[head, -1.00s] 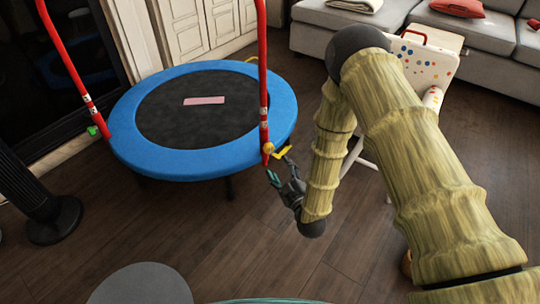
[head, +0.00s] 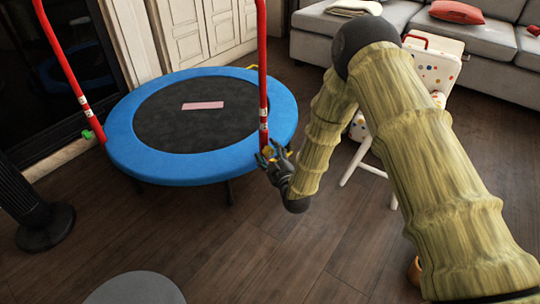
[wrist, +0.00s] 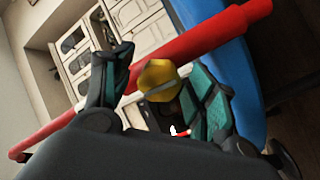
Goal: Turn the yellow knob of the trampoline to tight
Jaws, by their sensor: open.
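The trampoline (head: 122,150) has a blue padded rim, a dark mat and red handle posts. The yellow knob (wrist: 158,79) is on the right red post (head: 263,75), low down near the rim. I cannot tell whether a finger touches the knob.
A green knob (head: 88,135) is on the left post. A pink strip (head: 203,105) lies on the mat. A white dotted chair (head: 432,68) stands behind my arm, with a grey sofa (head: 470,40) beyond.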

